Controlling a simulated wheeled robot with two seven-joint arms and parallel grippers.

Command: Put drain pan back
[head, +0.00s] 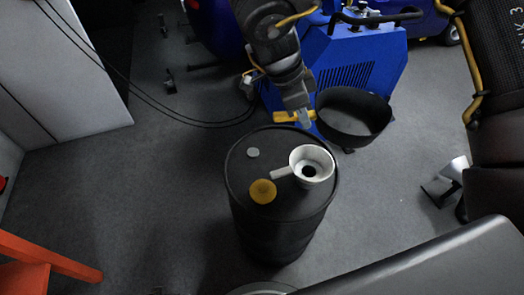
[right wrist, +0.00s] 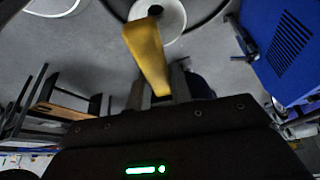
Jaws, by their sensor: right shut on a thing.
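The drain pan (head: 352,122) looks like a round black pan in front of the blue machine in the head view. My right gripper (head: 304,118) is at its left, just beyond the barrel's far rim. It is shut on a yellow bar (head: 288,117), which looks like the pan's handle; the join is not clear. In the right wrist view the yellow bar (right wrist: 148,55) runs up from between my fingers (right wrist: 168,88). I cannot tell whether the pan rests on the floor or hangs above it. My left gripper is not in view.
A black barrel (head: 275,235) stands in front of my gripper. A white funnel (head: 312,167), a yellow cap (head: 262,191) and a grey disc (head: 253,153) are on its top. The blue machine (head: 365,60) stands behind the pan. An orange frame (head: 45,258) is at lower left. Floor left of the barrel is clear.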

